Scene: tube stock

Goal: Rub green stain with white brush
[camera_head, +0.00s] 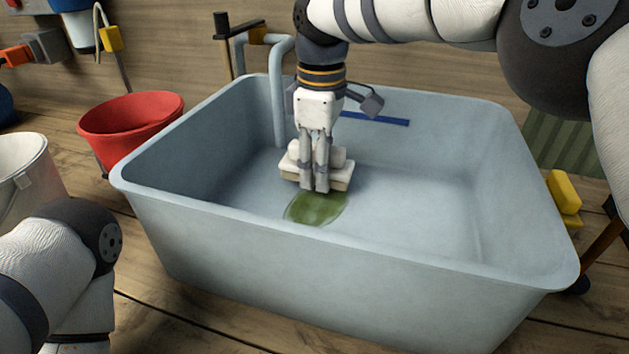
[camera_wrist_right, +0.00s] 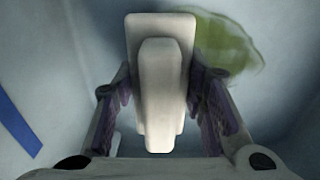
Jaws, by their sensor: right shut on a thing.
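The green stain (camera_head: 316,208) is an oval patch on the floor of the blue-grey basin (camera_head: 420,262). My right gripper (camera_head: 315,188) reaches down into the basin and is shut on the white brush (camera_head: 341,180). The brush sits low, at the stain's far edge in the head view; whether it touches the floor I cannot tell. In the right wrist view the brush (camera_wrist_right: 160,80) lies between the two fingers, with the stain (camera_wrist_right: 226,42) beside it at the upper right. My left gripper is out of view; only part of that arm shows at the lower left.
A blue strip (camera_head: 376,118) marks the basin's far inner side. A grey pipe (camera_head: 277,95) stands at its far left corner. A red bucket (camera_head: 130,122) and a white bucket (camera_head: 22,170) stand left of the basin. A yellow block (camera_head: 563,192) is at the right. The basin's right half is clear.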

